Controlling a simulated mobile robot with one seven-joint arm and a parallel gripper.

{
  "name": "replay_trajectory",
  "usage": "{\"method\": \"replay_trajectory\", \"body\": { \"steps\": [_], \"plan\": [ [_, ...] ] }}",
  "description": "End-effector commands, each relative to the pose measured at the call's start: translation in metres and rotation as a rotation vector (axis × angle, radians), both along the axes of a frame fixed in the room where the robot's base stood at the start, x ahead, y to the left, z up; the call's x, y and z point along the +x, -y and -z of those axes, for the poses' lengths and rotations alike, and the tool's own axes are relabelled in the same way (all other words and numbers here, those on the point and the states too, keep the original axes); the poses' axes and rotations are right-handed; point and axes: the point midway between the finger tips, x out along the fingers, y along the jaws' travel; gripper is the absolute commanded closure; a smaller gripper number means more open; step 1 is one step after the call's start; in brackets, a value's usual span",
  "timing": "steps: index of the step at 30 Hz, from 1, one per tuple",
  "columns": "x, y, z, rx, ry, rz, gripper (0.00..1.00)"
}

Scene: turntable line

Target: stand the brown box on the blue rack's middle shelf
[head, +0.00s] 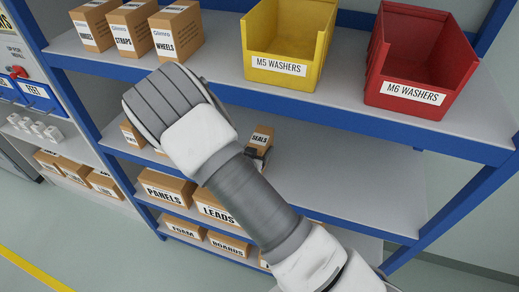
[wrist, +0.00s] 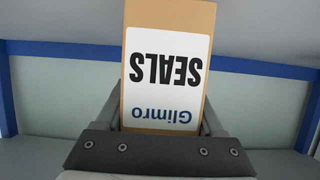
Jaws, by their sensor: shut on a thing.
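The brown box (head: 262,137) with a white SEALS label shows in the head view behind my arm, partly hidden. It reads upright there. In the wrist view the same box (wrist: 168,65) fills the middle with its label upside down. My gripper (head: 257,157) is shut on the box, with one finger on each side of it; in the wrist view the gripper (wrist: 163,118) shows at the bottom. The box is over the blue rack's middle shelf (head: 345,185). I cannot tell whether its base touches the shelf.
The shelf above holds brown boxes (head: 125,30), a yellow washer bin (head: 288,35) and a red washer bin (head: 420,60). Small boxes (head: 132,133) stand at the middle shelf's left. PANELS (head: 165,188) and LEADS (head: 213,208) boxes stand below. The middle shelf's right side is clear.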

Motion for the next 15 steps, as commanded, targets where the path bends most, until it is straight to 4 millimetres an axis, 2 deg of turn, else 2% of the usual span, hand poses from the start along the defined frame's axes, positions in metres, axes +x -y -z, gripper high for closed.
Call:
{"method": "replay_trajectory", "body": {
  "steps": [4, 15],
  "plan": [
    [0.0002, 0.0004, 0.0082, 0.0, 0.002, 0.0, 1.0],
    [0.0003, 0.0005, 0.0127, 0.0, 0.002, 0.0, 1.0]
  ]
}}
